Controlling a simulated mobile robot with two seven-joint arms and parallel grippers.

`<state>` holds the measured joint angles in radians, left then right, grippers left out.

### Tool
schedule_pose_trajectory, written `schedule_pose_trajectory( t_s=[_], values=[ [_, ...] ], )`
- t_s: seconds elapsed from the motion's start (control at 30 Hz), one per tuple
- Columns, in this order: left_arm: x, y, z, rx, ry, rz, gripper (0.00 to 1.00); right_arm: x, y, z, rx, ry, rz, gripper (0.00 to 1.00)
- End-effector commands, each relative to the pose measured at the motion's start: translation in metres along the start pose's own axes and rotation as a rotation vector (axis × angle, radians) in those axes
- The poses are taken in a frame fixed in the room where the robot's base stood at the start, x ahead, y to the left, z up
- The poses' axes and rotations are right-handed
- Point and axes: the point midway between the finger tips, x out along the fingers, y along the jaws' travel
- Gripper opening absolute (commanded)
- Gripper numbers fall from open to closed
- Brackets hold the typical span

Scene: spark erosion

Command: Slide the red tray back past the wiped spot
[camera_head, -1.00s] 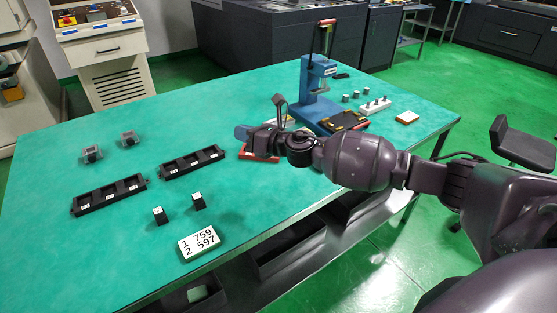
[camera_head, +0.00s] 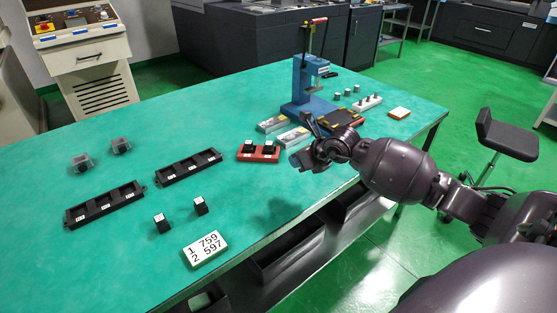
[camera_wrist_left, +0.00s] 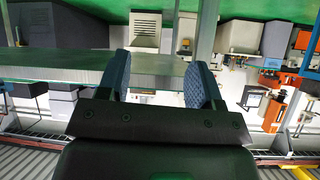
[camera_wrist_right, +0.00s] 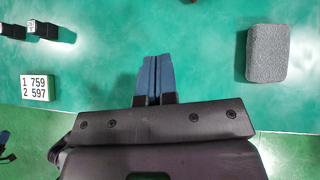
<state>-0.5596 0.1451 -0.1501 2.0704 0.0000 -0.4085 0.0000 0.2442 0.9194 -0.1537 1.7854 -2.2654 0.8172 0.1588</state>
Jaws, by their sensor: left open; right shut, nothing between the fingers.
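The red tray (camera_head: 243,156) lies on the green table, right of the two black racks, with two black blocks on it. My right gripper (camera_head: 297,160) is above the table to the right of the tray, apart from it. In the right wrist view the right gripper (camera_wrist_right: 158,76) has its blue fingers shut together with nothing between them; the tray is outside that view. My left gripper (camera_wrist_left: 155,82) shows only in the left wrist view, its fingers wide apart and empty. I cannot make out a wiped spot.
Black racks (camera_head: 105,204) and (camera_head: 188,167), small black blocks and a number card (camera_head: 204,248) stand left and in front. Behind my right gripper are pale metal blocks (camera_head: 292,137) and a blue press (camera_head: 304,85). A grey pad (camera_wrist_right: 267,53) lies on the table.

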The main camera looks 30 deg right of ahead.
Motion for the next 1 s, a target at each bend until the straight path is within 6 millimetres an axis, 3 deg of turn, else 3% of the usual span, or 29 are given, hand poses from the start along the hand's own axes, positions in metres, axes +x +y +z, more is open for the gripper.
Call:
schedule_pose_trajectory(
  t_s=[0.13,0.37,0.93,1.0],
  values=[
    [0.0,-0.001,0.001,0.003,-0.002,0.0,0.6,-0.009,-0.026,-0.012,0.036,0.04,-0.116,0.0],
    [0.001,-0.001,0.004,0.007,-0.007,0.001,0.6,-0.005,-0.037,-0.016,0.052,0.051,-0.16,0.0],
    [0.012,0.004,0.023,0.008,-0.032,0.011,0.6,0.091,-0.051,-0.024,0.052,0.056,-0.157,0.0],
    [0.013,0.004,0.024,0.008,-0.033,0.012,0.6,0.097,-0.052,-0.015,0.05,0.051,-0.157,0.0]
  ],
)
